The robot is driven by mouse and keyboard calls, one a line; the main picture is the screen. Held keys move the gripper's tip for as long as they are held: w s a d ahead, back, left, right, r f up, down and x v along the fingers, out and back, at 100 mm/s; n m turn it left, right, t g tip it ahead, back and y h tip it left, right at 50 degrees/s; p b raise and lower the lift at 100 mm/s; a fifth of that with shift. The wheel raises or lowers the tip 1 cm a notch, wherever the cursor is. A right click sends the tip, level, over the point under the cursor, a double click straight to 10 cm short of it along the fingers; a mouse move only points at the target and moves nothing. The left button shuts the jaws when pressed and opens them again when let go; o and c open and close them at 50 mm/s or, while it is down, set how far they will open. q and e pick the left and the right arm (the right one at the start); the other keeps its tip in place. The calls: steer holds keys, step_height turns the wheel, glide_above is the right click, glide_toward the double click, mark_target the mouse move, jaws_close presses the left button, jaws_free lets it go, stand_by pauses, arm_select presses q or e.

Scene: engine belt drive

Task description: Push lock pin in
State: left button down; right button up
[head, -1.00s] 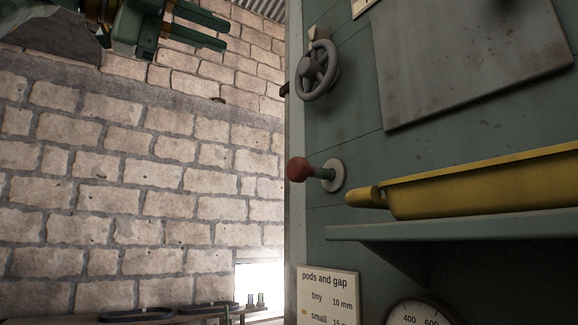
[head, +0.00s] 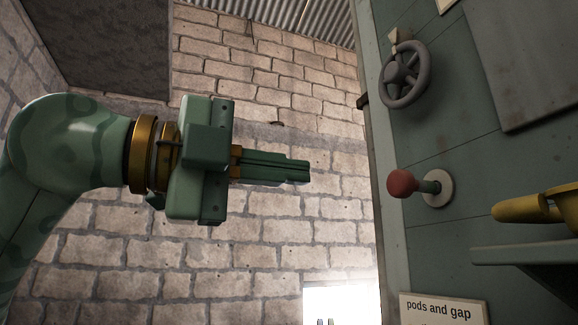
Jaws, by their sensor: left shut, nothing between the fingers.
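The lock pin (head: 427,186) sticks out to the left from the green machine panel. It has a red round knob (head: 402,184), a short green shaft and a pale round collar (head: 439,187) against the panel. My left gripper (head: 308,172) is to the left of the knob, at about its height in the picture. Its fingers are together, empty, and point right towards the knob, with a clear gap between. My right gripper is not in view.
A grey handwheel (head: 405,75) is mounted above the pin. A "pods and gap" sign (head: 443,309) is below. A brick wall (head: 270,230) stands behind.

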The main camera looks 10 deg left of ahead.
mark_target(394, 183)
arm_select(q)
steer(key=p+x, duration=0.3)
steer(key=x, duration=0.8)
steer(key=shift+s+r+p, duration=0.1)
steer(key=shift+p, duration=0.25)
steer(key=shift+d, duration=0.15)
steer(key=x, duration=0.2)
steer(key=b+x, duration=0.1)
steer(key=x, duration=0.1)
steer(key=shift+f+b, duration=0.25)
steer(key=shift+b, duration=0.05)
steer(key=shift+r, duration=0.15)
steer(key=shift+a, duration=0.2)
